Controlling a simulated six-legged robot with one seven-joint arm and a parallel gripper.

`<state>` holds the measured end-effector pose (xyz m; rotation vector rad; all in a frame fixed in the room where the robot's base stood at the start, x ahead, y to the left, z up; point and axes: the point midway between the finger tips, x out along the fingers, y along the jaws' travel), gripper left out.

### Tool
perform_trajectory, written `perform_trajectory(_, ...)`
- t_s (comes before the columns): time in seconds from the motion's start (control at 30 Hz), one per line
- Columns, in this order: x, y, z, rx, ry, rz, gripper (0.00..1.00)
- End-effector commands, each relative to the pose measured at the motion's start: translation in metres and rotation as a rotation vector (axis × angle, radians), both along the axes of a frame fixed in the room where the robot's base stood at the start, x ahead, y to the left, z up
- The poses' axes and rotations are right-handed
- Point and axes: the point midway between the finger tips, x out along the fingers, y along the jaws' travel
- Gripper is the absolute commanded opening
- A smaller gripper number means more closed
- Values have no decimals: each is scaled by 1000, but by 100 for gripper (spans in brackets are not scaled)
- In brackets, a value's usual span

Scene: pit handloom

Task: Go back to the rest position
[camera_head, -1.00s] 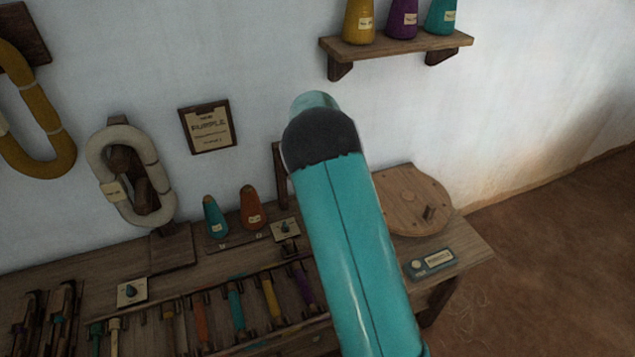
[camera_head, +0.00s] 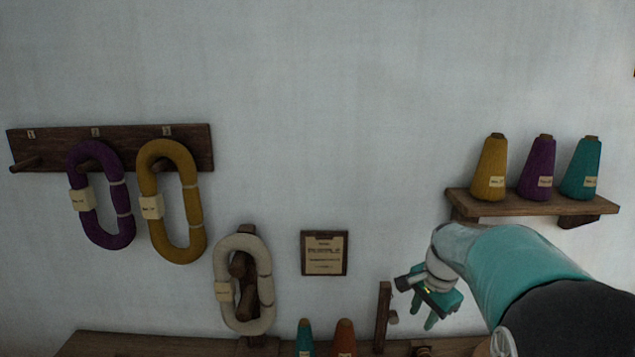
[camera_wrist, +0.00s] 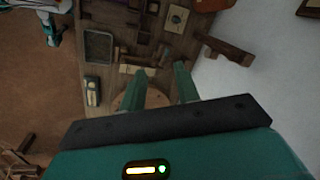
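My gripper (camera_head: 423,315) hangs at the lower right of the head view, in front of the white wall and above the bench. Its teal fingers point down. In the wrist view my gripper (camera_wrist: 162,76) shows two teal fingers spread apart with nothing held between them. Beyond them lie the bench top and a round wooden disc (camera_wrist: 156,98), partly covered by the fingers.
The shelf (camera_head: 530,203) with yellow, purple and teal cones is close above my arm. Purple (camera_head: 98,195) and yellow (camera_head: 172,200) skeins hang from the peg rack; a white skein (camera_head: 232,300) hangs lower. A wooden post (camera_head: 382,315) stands left of my gripper.

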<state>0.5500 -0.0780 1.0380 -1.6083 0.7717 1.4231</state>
Motion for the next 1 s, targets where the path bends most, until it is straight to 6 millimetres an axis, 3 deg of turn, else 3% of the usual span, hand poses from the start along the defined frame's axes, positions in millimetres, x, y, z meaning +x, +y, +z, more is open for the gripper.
perform_trajectory(0.03,-15,6,15,-4,-26,51,32)
perform_trajectory(0.2,-63,26,48,-39,-100,244,32)
perform_trajectory(0.43,-133,50,76,-126,-197,508,32)
perform_trajectory(0.6,-185,64,84,-217,-260,699,32)
perform_trajectory(0.8,-238,74,79,-345,-314,903,32)
perform_trajectory(1.0,-261,77,72,-419,-332,1003,32)
